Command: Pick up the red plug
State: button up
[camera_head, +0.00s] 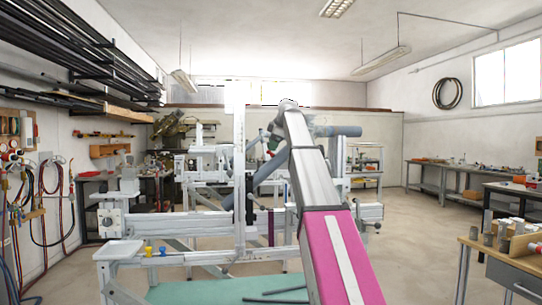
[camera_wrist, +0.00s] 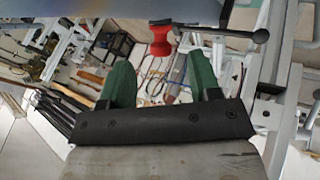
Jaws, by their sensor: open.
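The red plug (camera_wrist: 160,40) shows in the wrist view near the top middle. It is a small spool-like piece against the underside edge of a blue-grey surface. My gripper (camera_wrist: 162,72) has two green fingers, spread apart and empty. The plug is beyond the fingertips, roughly centred between them, and does not touch them. In the head view my grey and pink arm reaches to the frame jig (camera_head: 240,185), and the gripper is mostly hidden behind the arm's end. I cannot make out the red plug clearly there.
A wooden-topped bench (camera_head: 500,258) is at right.

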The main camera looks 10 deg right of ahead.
aim_at(272, 155)
jog(key=x, duration=0.4)
jog(key=shift+s+a, duration=0.1)
jog(key=shift+a, duration=0.05)
jog(key=c, duration=1)
jog(key=shift+r, duration=0.15)
